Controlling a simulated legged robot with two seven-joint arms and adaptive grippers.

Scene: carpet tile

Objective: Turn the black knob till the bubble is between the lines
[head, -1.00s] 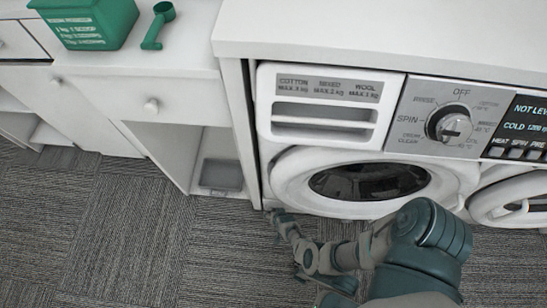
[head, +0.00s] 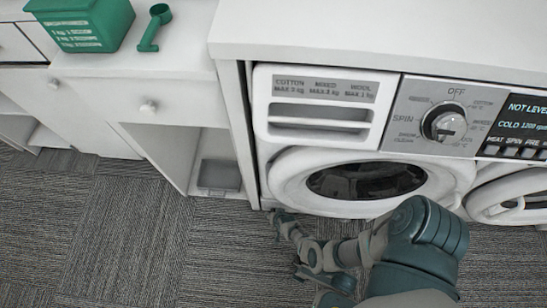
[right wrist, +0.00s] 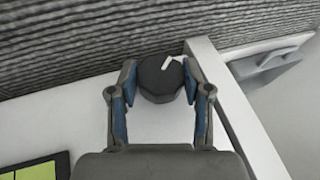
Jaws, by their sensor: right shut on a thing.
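In the right wrist view, the black knob (right wrist: 160,80) is round with a white mark on its upper right. It sits between the two blue-padded fingers of my right gripper (right wrist: 160,88), which is shut on it. In the head view my right gripper (head: 277,216) is at the washing machine's (head: 262,165) lower left corner; the knob is too small to make out there. A yellow-green panel with a dark frame (right wrist: 35,171), perhaps the level, is cut off at the wrist view's lower left. No bubble or lines can be seen. My left gripper is out of view.
The washer's display (head: 524,128) reads "NOT LEVEL" and is cut off at the right. A dial (head: 443,122) is on its panel. A white cabinet (head: 170,95) stands at the left, with a green box (head: 85,25) and green scoop (head: 152,27) on top. Carpet in front is clear.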

